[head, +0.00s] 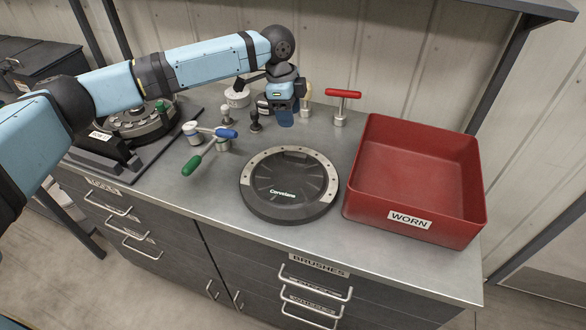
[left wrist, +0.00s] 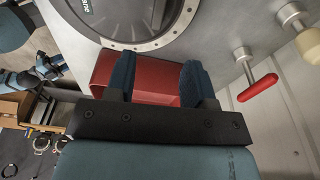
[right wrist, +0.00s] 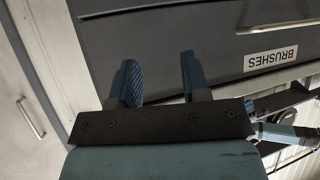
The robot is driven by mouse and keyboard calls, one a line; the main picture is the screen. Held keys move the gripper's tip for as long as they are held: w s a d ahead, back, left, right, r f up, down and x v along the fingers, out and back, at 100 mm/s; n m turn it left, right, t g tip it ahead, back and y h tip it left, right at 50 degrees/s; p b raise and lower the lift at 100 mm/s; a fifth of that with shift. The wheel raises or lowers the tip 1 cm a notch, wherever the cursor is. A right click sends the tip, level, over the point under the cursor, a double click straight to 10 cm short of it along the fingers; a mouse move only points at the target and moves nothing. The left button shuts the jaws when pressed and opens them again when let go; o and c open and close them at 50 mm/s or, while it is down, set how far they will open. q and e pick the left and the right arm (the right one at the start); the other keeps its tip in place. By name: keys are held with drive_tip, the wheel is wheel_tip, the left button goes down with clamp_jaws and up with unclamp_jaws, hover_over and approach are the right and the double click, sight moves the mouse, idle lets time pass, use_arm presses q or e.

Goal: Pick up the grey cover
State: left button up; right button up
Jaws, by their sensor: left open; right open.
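The grey cover (head: 289,185) is a round dark disc with a lighter metal rim and the word "Corvelano" on it. It lies flat on the metal bench top in the middle of the head view. Part of it shows at the top of the left wrist view (left wrist: 140,22). My left gripper (head: 285,118) is open and empty, above the bench behind the cover and apart from it. Its two blue fingers (left wrist: 154,80) show in the left wrist view. My right gripper (right wrist: 157,78) is open and empty, facing the drawer fronts; it does not show in the head view.
A red bin (head: 415,180) labelled WORN stands right of the cover. A red-handled tool (head: 342,105) stands behind it. Tools with green and blue handles (head: 208,146) are left of the cover. A round metal device (head: 135,122) sits further left. Bench front has drawers (head: 315,290).

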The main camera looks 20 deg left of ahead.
sight(295, 153)
use_arm(q)
drive_tip(key=f, duration=0.5)
drive_tip(key=d+f, duration=0.1)
drive_tip(key=f, duration=0.2)
drive_tip(key=shift+s+d+f, duration=0.1)
drive_tip(key=shift+f, duration=0.05)
drive_tip(key=f, duration=0.4)
drive_tip(key=shift+d+f+p, duration=0.15)
drive_tip(key=shift+d+p, duration=0.05)
drive_tip(key=shift+p, duration=0.2)
drive_tip(key=shift+c, duration=0.5)
clamp_jaws()
